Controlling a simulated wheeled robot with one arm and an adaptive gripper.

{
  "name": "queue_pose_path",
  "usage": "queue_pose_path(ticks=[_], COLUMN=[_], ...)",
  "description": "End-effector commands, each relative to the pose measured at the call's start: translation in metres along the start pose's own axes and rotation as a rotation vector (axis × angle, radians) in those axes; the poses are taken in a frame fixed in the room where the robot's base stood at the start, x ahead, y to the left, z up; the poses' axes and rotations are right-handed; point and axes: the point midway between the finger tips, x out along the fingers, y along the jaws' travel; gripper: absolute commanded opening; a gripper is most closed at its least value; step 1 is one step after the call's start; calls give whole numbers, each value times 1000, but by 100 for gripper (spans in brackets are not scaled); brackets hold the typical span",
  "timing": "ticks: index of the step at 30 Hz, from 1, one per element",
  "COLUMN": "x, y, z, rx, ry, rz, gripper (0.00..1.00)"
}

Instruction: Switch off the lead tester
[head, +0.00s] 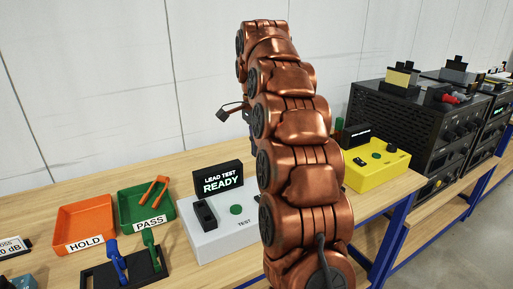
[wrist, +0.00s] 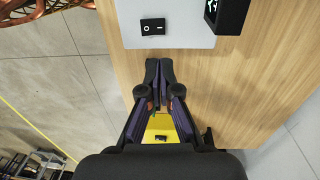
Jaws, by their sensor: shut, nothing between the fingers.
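The lead tester (head: 222,238) is a light grey box on the wooden bench, with a black display (head: 218,180) reading "LEAD TEST READY". A green round button (head: 236,210) and a black socket block (head: 205,213) sit on its top. In the wrist view, part of the tester (wrist: 185,39) shows at the top, with a black rocker switch (wrist: 153,26) marked O and a dash. My gripper (wrist: 160,64) is shut and empty, its fingertips just below the switch in the picture and apart from it.
A yellow box (head: 378,179) and black rack units (head: 405,134) stand to the right.

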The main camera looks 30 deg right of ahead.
Motion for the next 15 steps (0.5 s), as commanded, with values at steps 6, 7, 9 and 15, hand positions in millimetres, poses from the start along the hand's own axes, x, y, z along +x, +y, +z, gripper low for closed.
queue_pose_path(ticks=[6,7,9,15], x=[-4,-6,-8,-7], y=[2,2,4,9], z=[0,-1,-2,-5], rx=[-1,0,-1,0], ry=[-2,-2,-2,-2], rz=[9,12,23,56], gripper=[0,0,0,0])
